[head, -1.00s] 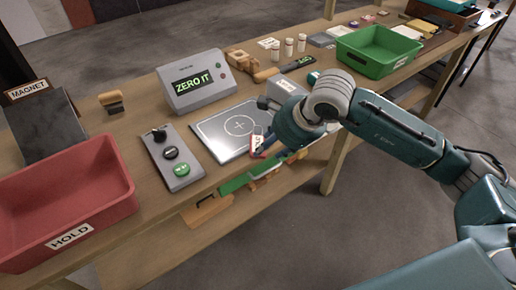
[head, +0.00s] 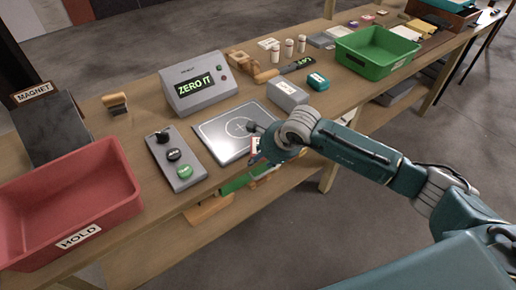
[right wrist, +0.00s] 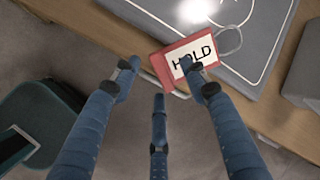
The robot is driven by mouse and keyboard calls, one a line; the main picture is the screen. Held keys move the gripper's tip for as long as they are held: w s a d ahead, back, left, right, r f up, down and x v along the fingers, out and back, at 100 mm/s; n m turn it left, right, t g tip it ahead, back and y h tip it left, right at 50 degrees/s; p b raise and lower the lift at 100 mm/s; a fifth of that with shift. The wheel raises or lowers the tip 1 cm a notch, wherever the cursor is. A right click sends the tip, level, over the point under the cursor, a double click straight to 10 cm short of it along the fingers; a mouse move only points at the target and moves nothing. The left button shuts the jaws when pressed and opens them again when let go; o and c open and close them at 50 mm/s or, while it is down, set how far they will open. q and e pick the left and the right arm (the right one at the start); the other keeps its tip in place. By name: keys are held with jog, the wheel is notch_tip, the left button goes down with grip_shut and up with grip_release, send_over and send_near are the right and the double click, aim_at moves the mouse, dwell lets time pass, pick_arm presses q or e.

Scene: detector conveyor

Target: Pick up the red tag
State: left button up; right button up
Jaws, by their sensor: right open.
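The red tag (right wrist: 174,73) has a white label reading HOLD and a wire loop at its upper right in the right wrist view. It lies at the bench's front edge, partly over the grey plate (head: 215,132). In the head view only a sliver of the tag (head: 254,158) shows beside my right gripper (head: 257,156). My right gripper, also in the right wrist view (right wrist: 160,82), is open. Its fingers are over the tag's near part, one at its left side and one overlapping the label; contact cannot be told. My left gripper is not in view.
A button panel (head: 185,172) and a red HOLD bin (head: 115,170) stand to the left. The ZERO IT display (head: 210,97) is behind the plate. A grey box (head: 288,95) and a green bin (head: 350,61) are to the right. Open floor lies in front.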

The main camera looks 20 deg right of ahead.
jog(key=shift+s, duration=0.1)
jog(key=c, duration=1.1)
grip_shut()
jog(key=shift+r, duration=0.15)
